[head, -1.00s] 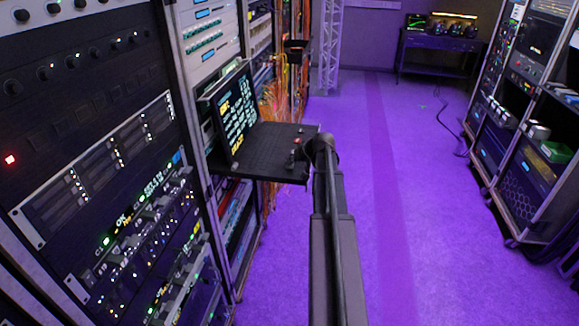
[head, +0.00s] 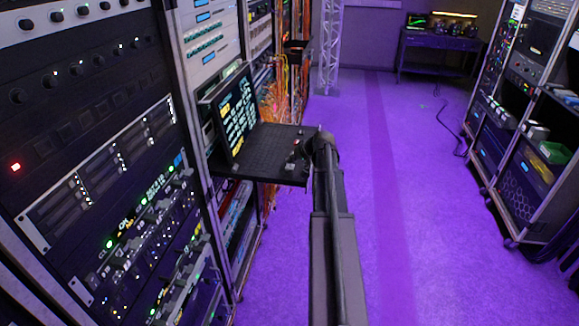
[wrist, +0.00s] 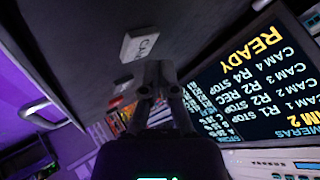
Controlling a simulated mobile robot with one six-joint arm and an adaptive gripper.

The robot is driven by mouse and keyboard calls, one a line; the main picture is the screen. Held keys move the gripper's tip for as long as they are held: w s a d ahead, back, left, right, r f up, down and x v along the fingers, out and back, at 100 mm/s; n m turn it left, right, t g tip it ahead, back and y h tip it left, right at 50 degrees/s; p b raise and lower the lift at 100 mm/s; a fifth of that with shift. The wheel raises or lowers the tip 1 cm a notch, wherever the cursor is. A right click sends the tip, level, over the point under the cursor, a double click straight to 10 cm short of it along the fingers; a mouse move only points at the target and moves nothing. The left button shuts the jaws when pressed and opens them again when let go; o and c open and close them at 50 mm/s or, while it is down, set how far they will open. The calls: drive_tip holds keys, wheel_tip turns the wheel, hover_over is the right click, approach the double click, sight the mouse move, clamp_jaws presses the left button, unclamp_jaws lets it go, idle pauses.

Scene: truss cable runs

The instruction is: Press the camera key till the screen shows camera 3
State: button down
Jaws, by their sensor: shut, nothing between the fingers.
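The camera key (wrist: 140,45) is a pale block lettered "CAM" on a dark panel in the wrist view. My gripper (wrist: 155,72) is shut and empty, its fingertips right by the key's edge. I cannot tell whether they touch it. The screen (wrist: 268,75) appears upside down on the right, with "CAM 2" in large yellow letters partly cut off, a list of cameras in white and "READY" in yellow. In the head view the screen (head: 238,110) stands tilted at the back of a black pull-out shelf (head: 262,146); its text is too small to read there.
Equipment racks (head: 95,130) line the left side, close to my arm. Another rack (head: 520,110) stands on the right. Orange cables (head: 282,100) hang behind the shelf. The purple floor (head: 420,210) between the racks is open, with a dark table (head: 440,50) at the back.

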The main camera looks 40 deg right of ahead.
sight(291, 167)
drive_tip(key=shift+r+p, duration=2.5)
drive_tip(key=shift+p, duration=0.05)
idle(2.3)
wheel_tip(291, 167, up, 4)
drive_tip(key=p, duration=0.3)
drive_tip(key=shift+f+p, duration=0.1)
drive_tip(key=shift+p, duration=0.3)
drive_tip(key=shift+f, duration=0.1)
wheel_tip(291, 167, down, 9)
drive_tip(key=b, duration=0.9)
idle(0.8)
